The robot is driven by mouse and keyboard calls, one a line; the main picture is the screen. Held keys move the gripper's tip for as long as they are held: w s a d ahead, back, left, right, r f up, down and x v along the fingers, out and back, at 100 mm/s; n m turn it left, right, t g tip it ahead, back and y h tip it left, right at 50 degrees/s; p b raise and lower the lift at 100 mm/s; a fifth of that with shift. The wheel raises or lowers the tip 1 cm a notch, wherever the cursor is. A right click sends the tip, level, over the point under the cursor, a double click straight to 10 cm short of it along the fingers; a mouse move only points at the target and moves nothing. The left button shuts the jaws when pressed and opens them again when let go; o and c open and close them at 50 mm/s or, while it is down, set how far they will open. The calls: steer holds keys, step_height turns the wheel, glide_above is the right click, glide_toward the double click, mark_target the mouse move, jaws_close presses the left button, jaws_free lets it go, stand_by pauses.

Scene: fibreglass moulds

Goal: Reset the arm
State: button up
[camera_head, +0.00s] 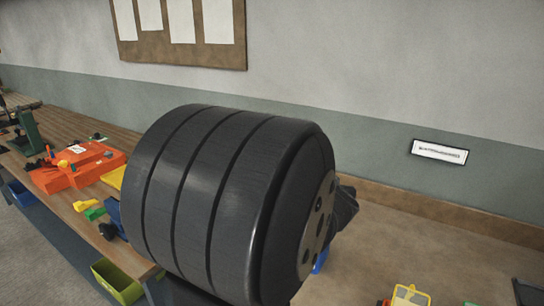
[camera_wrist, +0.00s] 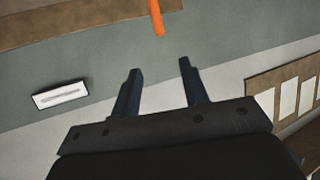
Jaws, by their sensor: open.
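My gripper (camera_wrist: 160,66) shows in the wrist view with its two dark fingers spread apart. Nothing is between them, and the grey-green wall lies behind them. In the head view a large dark ribbed part of my arm fills the middle and hides much of the bench. The fingers cannot be made out in the head view.
A wooden bench (camera_head: 405,262) runs along the wall, with an orange case (camera_head: 88,163) at left and a yellow item (camera_head: 408,296) at lower right. A green bin (camera_head: 117,281) sits below the bench. A wall sign (camera_head: 440,151) hangs at right. An orange rod (camera_wrist: 157,18) shows near the fingers.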

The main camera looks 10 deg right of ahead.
steer(key=x, duration=1.7)
steer(key=shift+w, duration=0.15)
steer(key=v, duration=1.7)
steer(key=x, duration=1.7)
steer(key=shift+n, duration=0.3)
steer(key=shift+s+a+r, duration=0.1)
steer(key=shift+s+r, duration=0.05)
steer(key=shift+r, duration=1.5)
steer(key=shift+s+r, duration=0.15)
steer(key=shift+r, duration=1.55)
steer(key=shift+s+a+r, duration=0.1)
steer(key=shift+s+r, duration=0.05)
steer(key=shift+r, duration=1.5)
